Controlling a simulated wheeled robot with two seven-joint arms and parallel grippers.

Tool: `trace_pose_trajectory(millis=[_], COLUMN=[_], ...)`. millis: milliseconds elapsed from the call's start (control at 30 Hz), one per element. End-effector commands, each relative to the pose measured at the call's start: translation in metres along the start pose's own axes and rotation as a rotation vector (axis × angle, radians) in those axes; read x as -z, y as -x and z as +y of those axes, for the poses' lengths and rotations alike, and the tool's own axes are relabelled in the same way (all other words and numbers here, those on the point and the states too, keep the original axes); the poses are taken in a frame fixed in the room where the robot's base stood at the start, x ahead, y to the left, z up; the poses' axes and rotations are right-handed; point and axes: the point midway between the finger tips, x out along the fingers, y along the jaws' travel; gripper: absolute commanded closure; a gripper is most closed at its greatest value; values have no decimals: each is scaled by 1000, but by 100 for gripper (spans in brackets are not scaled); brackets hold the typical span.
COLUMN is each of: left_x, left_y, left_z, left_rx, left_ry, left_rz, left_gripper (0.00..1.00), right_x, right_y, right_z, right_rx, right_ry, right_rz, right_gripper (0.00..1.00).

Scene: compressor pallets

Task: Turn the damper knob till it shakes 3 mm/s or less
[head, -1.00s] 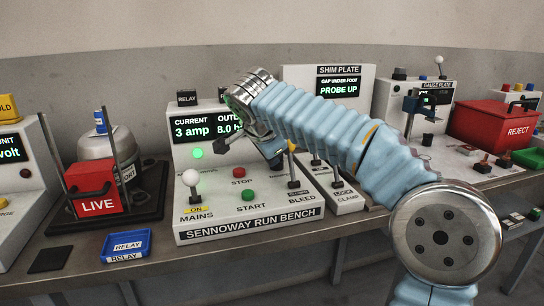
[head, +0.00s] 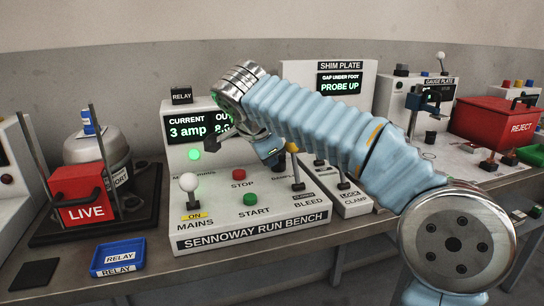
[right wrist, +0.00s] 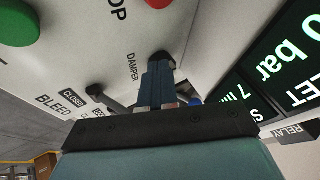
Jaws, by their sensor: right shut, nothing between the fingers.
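The run bench (head: 250,238) carries lit screens, a white-knobbed mains lever and red and green buttons. My right gripper (head: 272,152) is above the bench's right part, its jaws shut and empty. In the right wrist view, its blue fingers (right wrist: 157,88) point at the dark damper knob (right wrist: 160,60), beside the DAMPER label. The fingertips overlap the knob there; I cannot tell if they touch it. In the head view, my gripper and arm hide much of the knob area. The screen (right wrist: 262,92) shows "7 m" in a partly hidden line. My left gripper is out of view.
The bleed lever (head: 296,172) stands close right of the damper area. The stop button (head: 238,174) and start button (head: 250,199) are to its left. The shim plate unit (head: 300,75) is behind my arm. A red LIVE box (head: 82,192) and blue relay tray (head: 118,257) are at left.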

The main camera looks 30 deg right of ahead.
Motion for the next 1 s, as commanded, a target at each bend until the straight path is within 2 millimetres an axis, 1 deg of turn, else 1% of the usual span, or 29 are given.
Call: trace_pose_trajectory(millis=[167, 400, 700, 1000], left_x=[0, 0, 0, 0], left_y=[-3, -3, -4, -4], left_z=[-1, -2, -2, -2], left_rx=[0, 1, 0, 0], left_ry=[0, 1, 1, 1], left_rz=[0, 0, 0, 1], left_gripper=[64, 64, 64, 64], right_x=[-6, -10, -12, -12], right_y=[2, 0, -3, -5], right_z=[-1, -9, -17, -20], right_rx=[3, 3, 3, 3], right_ry=[6, 6, 6, 5], right_rz=[-4, -4, -4, -3], right_gripper=[100, 100, 100, 100])
